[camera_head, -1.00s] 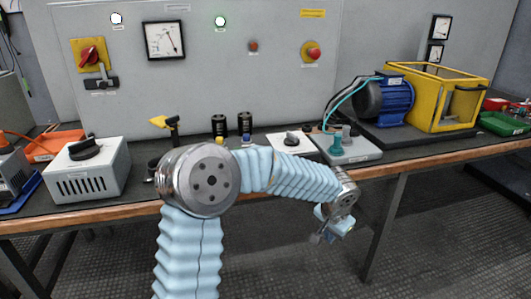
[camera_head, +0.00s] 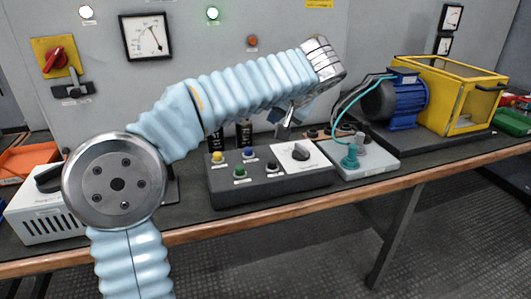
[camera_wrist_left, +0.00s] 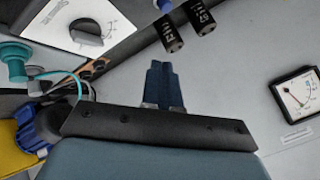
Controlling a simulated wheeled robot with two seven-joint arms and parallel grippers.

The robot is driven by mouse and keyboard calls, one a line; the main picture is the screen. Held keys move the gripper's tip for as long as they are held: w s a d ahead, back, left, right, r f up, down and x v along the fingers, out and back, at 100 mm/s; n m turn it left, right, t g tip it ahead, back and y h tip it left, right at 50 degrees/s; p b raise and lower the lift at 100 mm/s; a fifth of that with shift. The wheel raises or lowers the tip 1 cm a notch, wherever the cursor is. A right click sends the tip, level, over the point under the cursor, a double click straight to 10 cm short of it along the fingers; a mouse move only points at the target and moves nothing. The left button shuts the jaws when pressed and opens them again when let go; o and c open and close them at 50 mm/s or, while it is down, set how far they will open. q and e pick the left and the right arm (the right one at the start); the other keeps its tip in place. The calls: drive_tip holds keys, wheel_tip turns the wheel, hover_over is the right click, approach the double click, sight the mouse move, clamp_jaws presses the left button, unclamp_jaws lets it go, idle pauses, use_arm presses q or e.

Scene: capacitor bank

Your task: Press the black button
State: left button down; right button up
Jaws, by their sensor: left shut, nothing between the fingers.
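The black button (camera_head: 272,165) is on the sloped top of a dark control box (camera_head: 275,188), at the front, left of a white panel with a black rotary knob (camera_head: 300,152). My left gripper (camera_head: 283,128) hangs above the back of the box, apart from the button and partly hidden by my wrist. In the left wrist view its fingers (camera_wrist_left: 164,84) are shut and empty, and the knob panel (camera_wrist_left: 62,22) is at upper left. The black button does not show there. My right gripper is not in view.
A teal plug unit (camera_head: 350,160) with a cable, a blue motor (camera_head: 400,105) and a yellow frame (camera_head: 450,90) stand right of the box. Two black capacitors (camera_wrist_left: 170,35) stand behind it. A grey wall panel (camera_head: 190,45) is behind. Free floor is in front.

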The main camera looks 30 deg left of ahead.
use_arm(q)
drive_tip(key=shift+f, duration=0.1)
drive_tip(key=b, duration=0.4)
hover_over(275, 163)
wheel_tip(275, 163, down, 7)
drive_tip(key=shift+f, duration=0.2)
drive_tip(key=shift+f+b, duration=0.6)
drive_tip(key=shift+f, duration=0.15)
idle(1.4)
drive_tip(key=shift+f+b, duration=0.3)
drive_tip(key=shift+b, duration=0.05)
drive_tip(key=shift+f+b, duration=0.85)
drive_tip(key=shift+f, duration=0.1)
idle(0.9)
drive_tip(key=shift+r, duration=0.1)
drive_tip(key=shift+r+p, duration=1.15)
drive_tip(key=shift+r, duration=0.15)
